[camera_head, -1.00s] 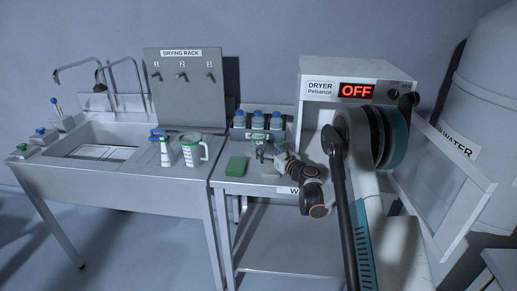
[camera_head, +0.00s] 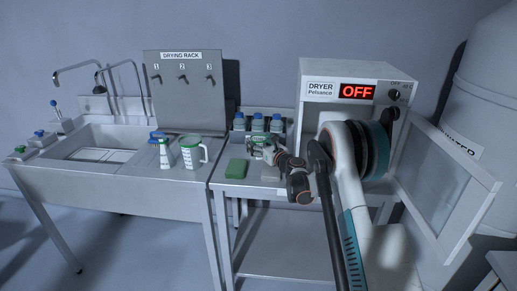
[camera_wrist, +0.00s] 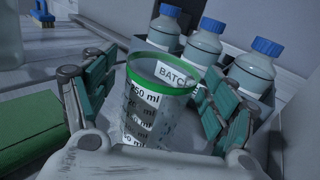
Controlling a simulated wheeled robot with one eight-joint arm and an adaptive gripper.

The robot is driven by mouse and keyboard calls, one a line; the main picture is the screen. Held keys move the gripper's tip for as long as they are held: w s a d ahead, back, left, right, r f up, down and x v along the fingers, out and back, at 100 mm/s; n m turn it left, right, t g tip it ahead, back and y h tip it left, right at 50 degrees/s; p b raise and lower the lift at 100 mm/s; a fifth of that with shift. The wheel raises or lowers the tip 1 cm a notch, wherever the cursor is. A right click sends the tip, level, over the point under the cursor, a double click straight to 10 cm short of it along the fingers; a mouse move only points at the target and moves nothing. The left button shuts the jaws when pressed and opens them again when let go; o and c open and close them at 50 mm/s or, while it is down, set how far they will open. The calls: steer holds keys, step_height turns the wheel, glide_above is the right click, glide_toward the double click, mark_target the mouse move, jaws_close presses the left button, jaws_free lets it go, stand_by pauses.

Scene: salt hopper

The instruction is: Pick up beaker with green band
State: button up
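The clear beaker with the green band (camera_wrist: 150,118) stands upright between the two fingers of my gripper (camera_wrist: 157,82) in the wrist view. It has a green rim, volume marks and "250 ml" labels. The teal-padded fingers are spread on either side of it, with a visible gap on the left and a very narrow one on the right. In the head view, my gripper (camera_head: 266,151) is at the middle table, and its fingers partly hide the beaker. The beaker's base is hidden in the wrist view.
Several blue-capped bottles (camera_wrist: 198,45) stand just behind the beaker. A green sponge (camera_head: 236,168) lies left of my gripper. A green-rimmed jug (camera_head: 190,154) and a spray bottle (camera_head: 165,155) stand by the sink. The dryer (camera_head: 322,115), door open, is at right.

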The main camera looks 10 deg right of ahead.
steer(key=c, duration=0.8)
steer(key=shift+c, duration=0.3)
